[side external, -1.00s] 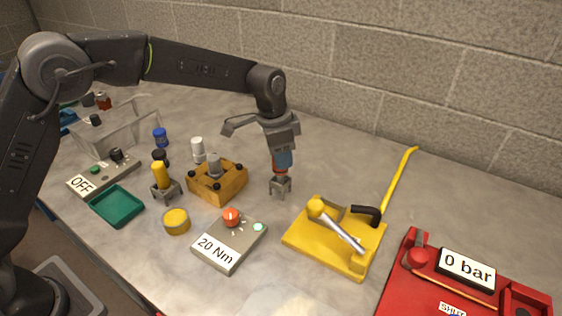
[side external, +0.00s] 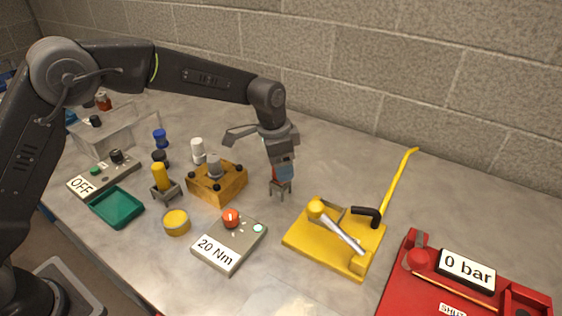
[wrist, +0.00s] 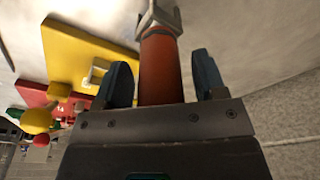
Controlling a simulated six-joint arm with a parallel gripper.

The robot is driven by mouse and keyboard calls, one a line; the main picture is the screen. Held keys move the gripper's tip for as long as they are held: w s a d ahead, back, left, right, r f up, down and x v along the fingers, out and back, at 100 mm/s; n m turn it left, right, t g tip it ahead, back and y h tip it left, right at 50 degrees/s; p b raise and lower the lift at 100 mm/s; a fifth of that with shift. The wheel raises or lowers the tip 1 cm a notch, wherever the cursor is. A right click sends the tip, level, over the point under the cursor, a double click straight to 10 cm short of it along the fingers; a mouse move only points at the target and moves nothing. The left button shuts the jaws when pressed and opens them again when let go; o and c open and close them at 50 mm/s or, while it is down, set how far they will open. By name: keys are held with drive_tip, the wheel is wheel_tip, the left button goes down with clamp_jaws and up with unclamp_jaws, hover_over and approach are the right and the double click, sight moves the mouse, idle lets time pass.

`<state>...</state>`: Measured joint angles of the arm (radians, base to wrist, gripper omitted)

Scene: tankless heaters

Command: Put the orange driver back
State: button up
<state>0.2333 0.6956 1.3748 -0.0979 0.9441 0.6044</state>
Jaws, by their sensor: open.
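The orange driver (wrist: 160,68) shows in the wrist view as an upright orange-red cylinder. Its far end meets a small grey metal holder (wrist: 158,14); that holder (side external: 281,189) stands on the bench in the side view. My gripper (wrist: 162,78) is open, with one blue finger on each side of the driver and a visible gap at both sides. In the side view my gripper (side external: 284,171) is low over the holder, and its fingers hide most of the driver.
A yellow plate (side external: 325,243) with a lever lies to the right, beside a red gauge unit (side external: 420,285). A wooden block (side external: 217,185), a 20 Nm box (side external: 230,245) and a yellow-handled tool (side external: 160,175) in another holder stand to the left.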

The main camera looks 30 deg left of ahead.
drive_tip(key=r, duration=0.7)
drive_tip(key=s+a+r, duration=0.1)
drive_tip(key=r, duration=0.3)
drive_tip(key=s+a+r+n+t, duration=0.15)
drive_tip(key=s+a+r, duration=0.25)
drive_tip(key=s, duration=0.4)
drive_tip(key=s+a+r+n+t, duration=0.1)
drive_tip(key=s+a+r+n, duration=0.3)
drive_tip(key=s, duration=0.4)
drive_tip(key=s+a+f+n+t, duration=0.1)
drive_tip(key=s+a+f, duration=0.1)
drive_tip(key=s, duration=0.5)
drive_tip(key=s+a+f+n+t+y, duration=0.1)
drive_tip(key=s+a+f+n, duration=0.1)
drive_tip(key=s, duration=0.5)
drive_tip(key=shift+s+a+f, duration=0.15)
drive_tip(key=shift+a+f, duration=0.25)
drive_tip(key=shift+f, duration=0.15)
drive_tip(key=shift+n, duration=0.25)
